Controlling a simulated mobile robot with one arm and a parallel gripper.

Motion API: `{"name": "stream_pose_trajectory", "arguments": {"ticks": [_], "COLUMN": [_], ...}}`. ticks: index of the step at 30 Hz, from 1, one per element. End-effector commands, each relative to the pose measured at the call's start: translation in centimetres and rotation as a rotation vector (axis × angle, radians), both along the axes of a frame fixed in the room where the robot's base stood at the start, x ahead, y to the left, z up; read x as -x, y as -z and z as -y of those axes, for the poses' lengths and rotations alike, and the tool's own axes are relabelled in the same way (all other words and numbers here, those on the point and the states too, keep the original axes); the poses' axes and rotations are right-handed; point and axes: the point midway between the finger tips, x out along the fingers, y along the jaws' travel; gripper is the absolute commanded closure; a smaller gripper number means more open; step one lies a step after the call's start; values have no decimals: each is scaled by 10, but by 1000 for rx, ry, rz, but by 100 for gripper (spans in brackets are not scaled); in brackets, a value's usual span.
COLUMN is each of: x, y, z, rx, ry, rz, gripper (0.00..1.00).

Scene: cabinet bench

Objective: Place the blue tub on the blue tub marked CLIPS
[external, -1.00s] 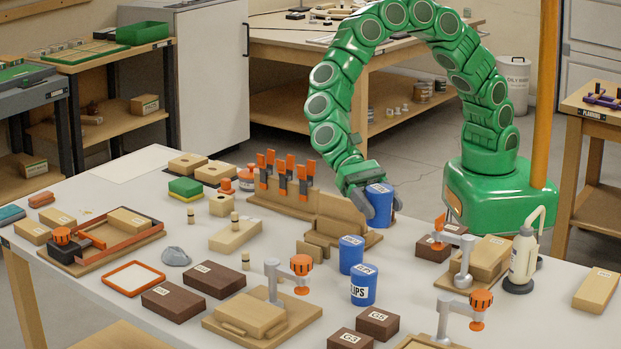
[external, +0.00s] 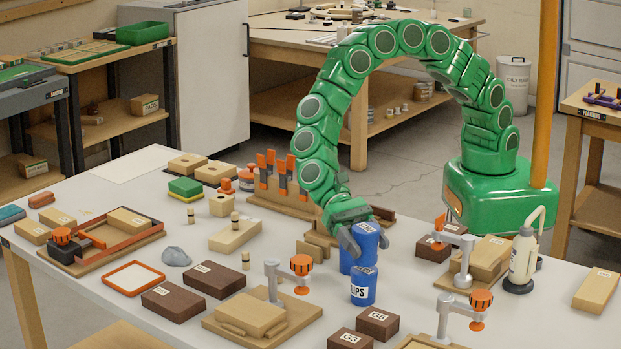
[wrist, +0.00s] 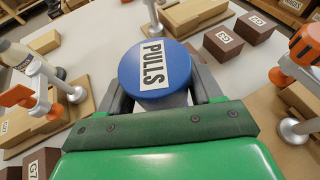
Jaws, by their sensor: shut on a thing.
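My gripper (external: 366,243) is shut on a blue tub (external: 367,236), one finger on each side, and holds it upright off the table. In the wrist view the held tub's blue lid (wrist: 133,72) carries a white label reading PULLS. The blue tub marked CLIPS (external: 363,291) stands upright on the bench, its label partly readable. In the external view the held tub appears just above and slightly behind its lid; I cannot tell whether they touch. Another blue tub (external: 346,262) stands just behind and left, mostly hidden by my gripper and the held tub.
A clamp on a wooden board (external: 262,315) stands left of the tubs, and another clamp (external: 470,305) front right. Brown blocks (external: 377,322) lie in front. A white bottle (external: 523,258) stands at right. Bare bench shows right of the CLIPS tub.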

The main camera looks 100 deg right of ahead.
Motion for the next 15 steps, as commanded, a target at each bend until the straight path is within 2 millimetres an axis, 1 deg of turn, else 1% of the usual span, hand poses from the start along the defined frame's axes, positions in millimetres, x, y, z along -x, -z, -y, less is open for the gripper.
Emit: {"name": "stream_pose_trajectory", "arguments": {"ticks": [1,4,15], "x": [0,0,0], "y": [7,16,19], "z": [0,0,0], "rx": [1,1,0], "ry": [0,1,0], "rz": [-3,-2,-1], "gripper": [71,71,71]}}
